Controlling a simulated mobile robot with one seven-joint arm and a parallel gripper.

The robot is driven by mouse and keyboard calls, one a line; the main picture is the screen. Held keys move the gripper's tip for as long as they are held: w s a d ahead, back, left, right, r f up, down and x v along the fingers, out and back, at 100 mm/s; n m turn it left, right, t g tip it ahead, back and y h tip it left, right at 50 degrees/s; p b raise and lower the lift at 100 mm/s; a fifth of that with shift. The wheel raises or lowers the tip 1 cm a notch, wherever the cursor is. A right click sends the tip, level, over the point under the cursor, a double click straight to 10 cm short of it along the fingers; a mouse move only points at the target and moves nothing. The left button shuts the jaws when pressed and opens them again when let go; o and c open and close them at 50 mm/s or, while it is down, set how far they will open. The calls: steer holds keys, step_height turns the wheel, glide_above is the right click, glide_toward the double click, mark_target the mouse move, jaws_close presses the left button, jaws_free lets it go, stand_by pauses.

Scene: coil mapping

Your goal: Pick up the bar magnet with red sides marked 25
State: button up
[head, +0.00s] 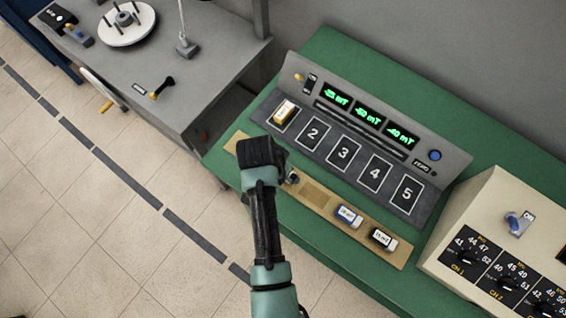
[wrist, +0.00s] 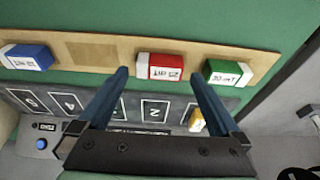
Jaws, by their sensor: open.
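The bar magnet with red sides (wrist: 167,67) lies on the tan strip in the wrist view. Its white face reads 25 mT, upside down. My gripper (wrist: 160,76) is open, with its two blue fingers either side of the red magnet in the picture and nothing held between them. I cannot tell the height left between fingertips and magnet. In the head view my dark gripper (head: 262,152) is over the left end of the tan strip and hides the red magnet at least mostly.
A green-sided magnet (wrist: 228,72) lies close right of the red one. A blue-sided magnet (wrist: 27,58) lies farther left, past an empty recess. A dark-sided magnet (head: 383,238) lies at the strip's right end. A yellow-sided magnet (head: 285,111) sits on the first numbered slot.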

steer(key=shift+x, duration=1.35)
steer(key=c, duration=1.1)
steer(key=shift+c, duration=1.1)
steer(key=shift+r, duration=0.15)
